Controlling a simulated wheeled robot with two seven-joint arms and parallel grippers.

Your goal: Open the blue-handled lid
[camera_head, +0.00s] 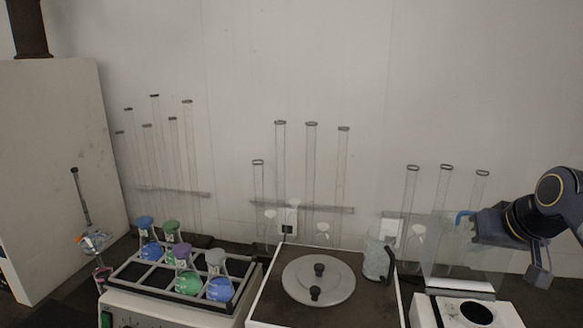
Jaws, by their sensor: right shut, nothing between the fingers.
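The clear lid (447,262) stands raised, roughly upright, at the back of a white device (425,312) at lower right. Its blue handle (463,216) shows at the upper edge, partly hidden by my right gripper (478,232). The gripper comes in from the right and is shut with nothing held. It is right beside the handle; I cannot tell whether they touch. The round dark opening (477,312) in the device's top is uncovered. My left gripper is out of view.
A sieve shaker with a round grey lid (318,280) stands at centre. A rack of colored flasks (190,298) is at left. A clear jug (376,262) stands just left of the device. Tall glass tubes (311,165) stand along the wall.

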